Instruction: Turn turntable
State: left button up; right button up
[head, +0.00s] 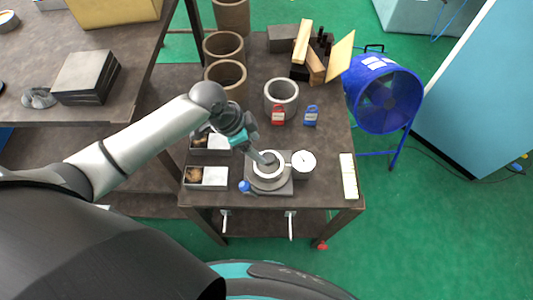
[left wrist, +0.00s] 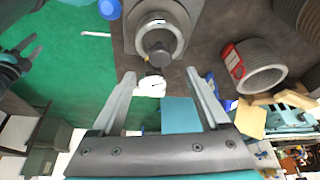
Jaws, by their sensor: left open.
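The turntable (head: 270,183), a round light-grey chuck with a ring and a dark centre, sits on a square grey base plate (head: 284,190) near the front of the brown table. A blue knob (head: 244,186) is at the base's left front. A white round dial (head: 303,164) stands just right of the chuck.
White-and-brown trays (head: 213,180) lie left of the chuck. Red (head: 278,115) and blue (head: 311,116) tags and a grey ring (head: 281,92) stand behind it. A white strip (head: 348,176) lies at the right edge. A blue fan (head: 385,95) stands beyond the table.

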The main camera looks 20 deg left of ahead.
aim_at(268, 157)
pick_arm(q)
jog(key=b+x, duration=0.1)
jog(key=x, duration=0.6)
jog(key=shift+w, duration=0.1)
grip_shut()
dwell(0.6)
